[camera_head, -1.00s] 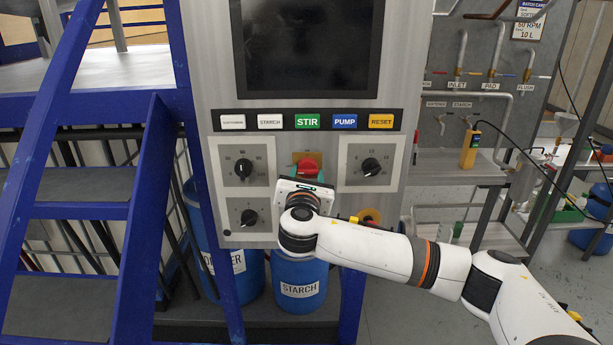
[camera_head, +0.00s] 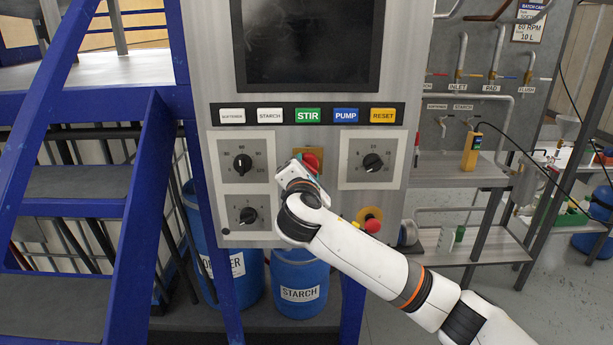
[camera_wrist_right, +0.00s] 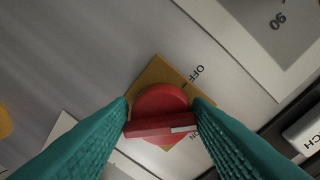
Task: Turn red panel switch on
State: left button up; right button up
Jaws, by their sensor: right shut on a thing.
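The red panel switch (camera_head: 312,160) is a round red knob with a raised bar on a tan square plate, on the grey control panel (camera_head: 211,160). In the right wrist view, the switch (camera_wrist_right: 161,100) sits between the green fingertips of my right gripper (camera_wrist_right: 161,113), which is shut on its bar. The bar's white mark points right, close to the ON label; the OFF label is above it. In the head view my right gripper (camera_head: 305,172) partly covers the switch. My left gripper is not in view.
Black dials (camera_head: 243,165) flank the switch. Labelled buttons (camera_head: 307,116) and a dark screen (camera_head: 305,45) are above. A red emergency knob (camera_head: 373,225) is at lower right. Blue starch drum (camera_head: 299,275) stands below. Blue stairs (camera_head: 140,215) stand left.

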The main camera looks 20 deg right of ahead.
jog(key=shift+r+m+y+b, duration=0.2)
jog(key=shift+m+b, duration=0.15)
jog(key=shift+m, duration=1.2)
jog(key=shift+r+m+y+b, duration=0.15)
jog(key=shift+m+b, duration=0.25)
jog(key=shift+m, duration=1.2)
jog(key=shift+r+m+y+b, duration=0.1)
jog(key=shift+m+y+b, duration=0.2)
jog(key=shift+m, duration=1.25)
jog(key=o, duration=0.9)
jog(key=shift+c, duration=0.2)
jog(key=shift+o, duration=0.3)
jog(key=shift+s+f, duration=0.1)
jog(key=b+v, duration=0.4)
jog(key=v, duration=0.8)
